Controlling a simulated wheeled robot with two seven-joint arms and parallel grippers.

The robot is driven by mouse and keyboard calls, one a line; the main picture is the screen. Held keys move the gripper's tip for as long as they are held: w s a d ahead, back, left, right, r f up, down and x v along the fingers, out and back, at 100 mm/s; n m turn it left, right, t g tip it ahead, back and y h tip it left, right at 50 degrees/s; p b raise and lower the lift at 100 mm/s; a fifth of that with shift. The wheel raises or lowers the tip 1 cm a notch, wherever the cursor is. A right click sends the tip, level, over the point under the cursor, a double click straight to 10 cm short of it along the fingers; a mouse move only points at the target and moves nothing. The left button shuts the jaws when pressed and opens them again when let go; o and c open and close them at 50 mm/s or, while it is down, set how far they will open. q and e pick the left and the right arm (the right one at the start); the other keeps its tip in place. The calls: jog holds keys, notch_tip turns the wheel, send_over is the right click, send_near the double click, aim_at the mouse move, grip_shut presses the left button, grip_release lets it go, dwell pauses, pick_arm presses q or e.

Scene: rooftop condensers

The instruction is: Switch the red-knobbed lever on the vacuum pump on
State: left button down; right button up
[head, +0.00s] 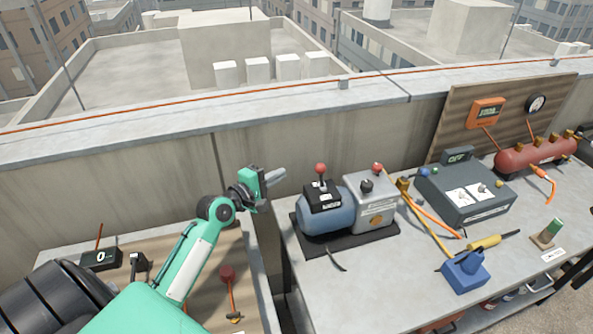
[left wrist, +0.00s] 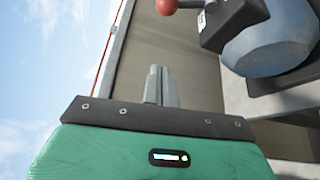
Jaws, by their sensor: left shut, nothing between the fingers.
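The vacuum pump (head: 327,216) has a blue motor body and a grey box, on a black mat on the workbench. A lever with a red knob (head: 320,168) stands roughly upright from the black switch box (head: 322,194) on top of the motor. My left gripper (head: 283,173) is shut and empty, left of the lever at about knob height in the picture, apart from it. The left wrist view shows its closed fingers (left wrist: 161,85), with the red knob (left wrist: 167,5) cut by the top edge and the black box (left wrist: 234,22) beside it. My right gripper is out of view.
A second red knob (head: 377,168) and a black knob (head: 366,186) sit on the pump's grey box. A grey machine (head: 465,190), red manifold (head: 535,153) and blue tool (head: 465,271) lie to the right. A concrete parapet (head: 130,170) runs behind the bench.

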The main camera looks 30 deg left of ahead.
aim_at(321, 174)
pick_arm(q)
jog(key=w+d+p, duration=0.1)
jog(key=w, duration=0.1)
jog(key=w+d+p, duration=0.2)
jog(key=w, duration=0.1)
jog(key=w+d+p, duration=0.1)
jog(key=w+d, duration=0.1)
jog(key=shift+w, duration=0.25)
jog(key=shift+s+d+p, duration=0.15)
jog(key=shift+d+p, duration=0.05)
jog(key=shift+p, duration=0.1)
jog(key=shift+f, duration=0.1)
jog(key=shift+s+d+m+b, duration=0.15)
jog(key=shift+m+b, duration=0.15)
jog(key=shift+b, duration=0.2)
